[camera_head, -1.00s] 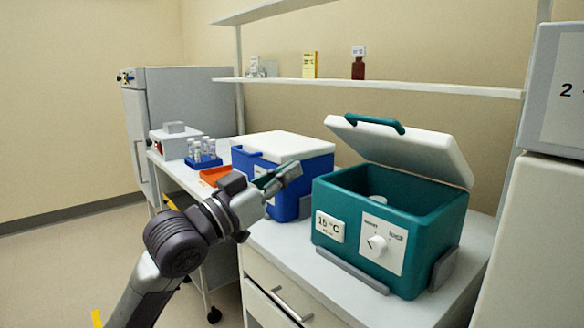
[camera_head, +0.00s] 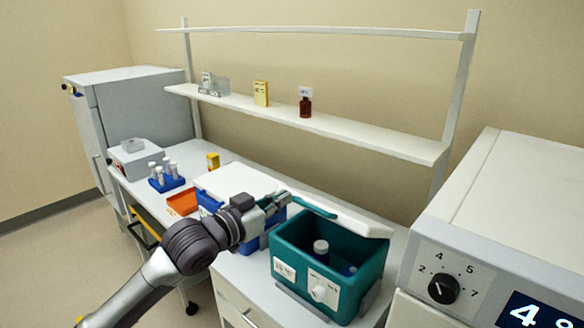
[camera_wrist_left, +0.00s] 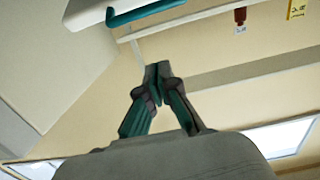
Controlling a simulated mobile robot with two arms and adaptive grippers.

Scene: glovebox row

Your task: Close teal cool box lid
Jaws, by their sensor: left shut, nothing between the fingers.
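The teal cool box (camera_head: 297,287) stands on the counter with its lid raised. The white lid (camera_head: 350,221) tilts up at the back of the box, and a teal handle (camera_head: 312,206) runs along its left edge. A white-capped bottle (camera_head: 320,249) shows inside. My left gripper (camera_head: 284,198) is shut and empty, just left of the handle; I cannot tell whether it touches. In the left wrist view, the shut fingertips (camera_wrist_left: 158,72) are apart in the picture from the handle (camera_wrist_left: 145,12) above them. My right gripper is not in view.
A blue cool box (camera_head: 207,201) with a white lid stands behind my left gripper, partly hidden. A blue tube rack (camera_head: 165,184) and an orange tray (camera_head: 182,203) lie farther left. A shelf (camera_head: 350,136) runs above, and a grey device with a dial (camera_head: 444,289) is at the right.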

